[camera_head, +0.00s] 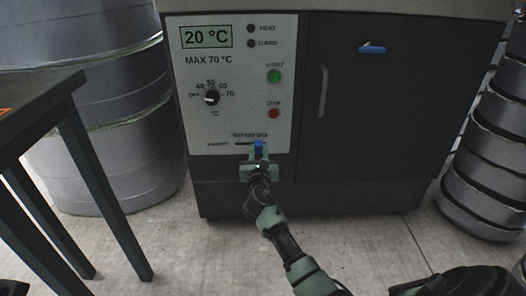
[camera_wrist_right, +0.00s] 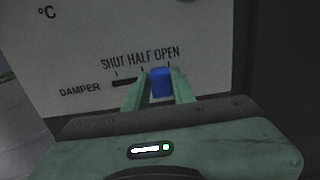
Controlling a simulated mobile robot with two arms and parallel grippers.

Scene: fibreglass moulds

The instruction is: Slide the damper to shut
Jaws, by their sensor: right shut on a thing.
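The damper's blue knob (camera_head: 259,144) sits at the right part of a short dark slot low on the oven's white panel (camera_head: 200,130). The wrist view shows the blue knob (camera_wrist_right: 160,80) below the word OPEN, with the bare slot (camera_wrist_right: 123,82) running left under SHUT. Marks stand above the slot under the words SHUT HALF OPEN. My right gripper (camera_head: 259,153) is shut on the knob, one green finger on each side, as the right wrist view also shows (camera_wrist_right: 160,88). The right end of the slot is hidden by knob and finger. My left gripper is not in view.
The panel also carries a dial (camera_head: 211,97), a green button (camera_head: 274,76) and a red button (camera_head: 274,113). A dark door (camera_head: 390,110) with a handle is to the right. A dark table (camera_head: 40,110) stands left. Large grey cylinders (camera_head: 110,150) stand behind it.

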